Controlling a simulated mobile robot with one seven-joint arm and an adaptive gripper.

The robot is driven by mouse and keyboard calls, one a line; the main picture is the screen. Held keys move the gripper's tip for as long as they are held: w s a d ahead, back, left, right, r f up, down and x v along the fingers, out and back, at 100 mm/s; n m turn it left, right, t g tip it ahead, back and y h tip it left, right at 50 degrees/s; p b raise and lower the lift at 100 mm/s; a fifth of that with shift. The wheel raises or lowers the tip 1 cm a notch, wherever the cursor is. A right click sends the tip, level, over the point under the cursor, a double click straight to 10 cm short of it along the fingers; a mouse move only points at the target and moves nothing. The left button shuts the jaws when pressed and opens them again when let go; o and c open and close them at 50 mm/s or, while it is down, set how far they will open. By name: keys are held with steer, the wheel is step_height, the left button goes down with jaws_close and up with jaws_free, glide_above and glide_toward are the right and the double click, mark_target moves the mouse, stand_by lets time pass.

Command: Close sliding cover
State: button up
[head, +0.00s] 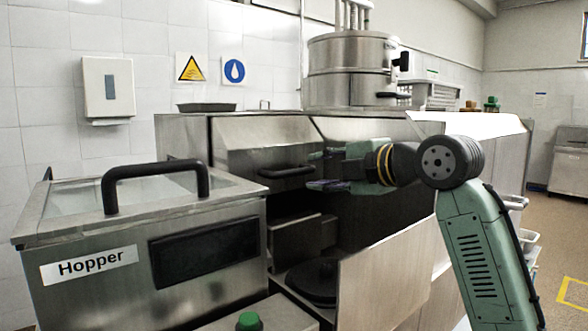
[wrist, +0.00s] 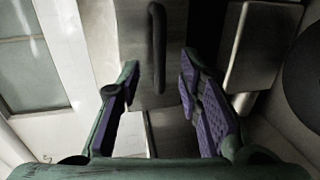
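A metal cover panel (head: 262,145) with a dark bar handle (head: 287,172) stands behind the hopper, on the front of the steel unit. I cannot tell for sure that this panel is the sliding cover. My gripper (head: 322,170) is open and empty, pointing left, just right of that handle. In the wrist view the handle (wrist: 157,45) lies ahead, lined up with the gap between the open fingers (wrist: 158,78). The fingers do not appear to touch it. Below the panel is a dark opening with metal parts (head: 296,238).
The hopper (head: 90,285) with a glass lid and black handle (head: 155,175) stands at left front. A raised metal flap (head: 385,275) and a dark round part (head: 312,280) lie below my arm. A steel drum (head: 345,70) stands behind. The floor at right is clear.

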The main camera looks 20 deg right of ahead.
mark_target(300, 172)
steer(key=p+x, duration=0.1)
steer(key=x, duration=0.6)
steer(key=shift+w+a+p, duration=0.1)
steer(key=shift+w+p, duration=0.15)
steer(key=shift+p, duration=0.05)
steer(key=shift+c, duration=0.4)
jaws_close()
